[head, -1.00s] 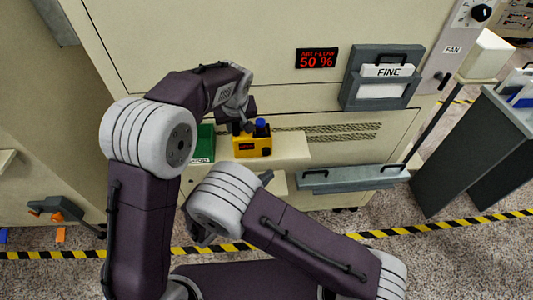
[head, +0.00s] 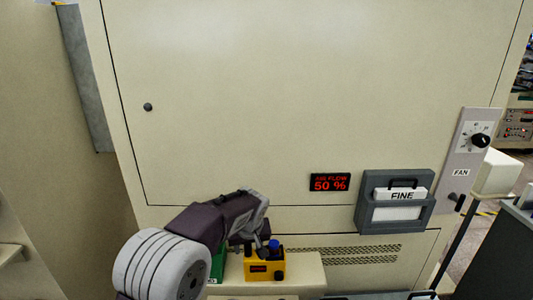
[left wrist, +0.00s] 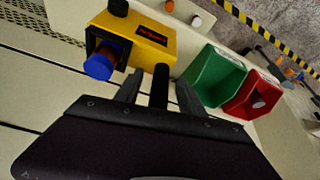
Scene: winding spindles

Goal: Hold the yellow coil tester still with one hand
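The yellow coil tester (head: 265,267) stands on a cream ledge at the lower middle of the head view. My right gripper is out of view.
A green bin (left wrist: 212,77) and a red bin (left wrist: 252,94) sit beside the tester. The cabinet front carries a red airflow display (head: 330,182), a grey card holder labelled FINE (head: 396,220) and a fan dial (head: 480,141). Ledge is free right of the tester.

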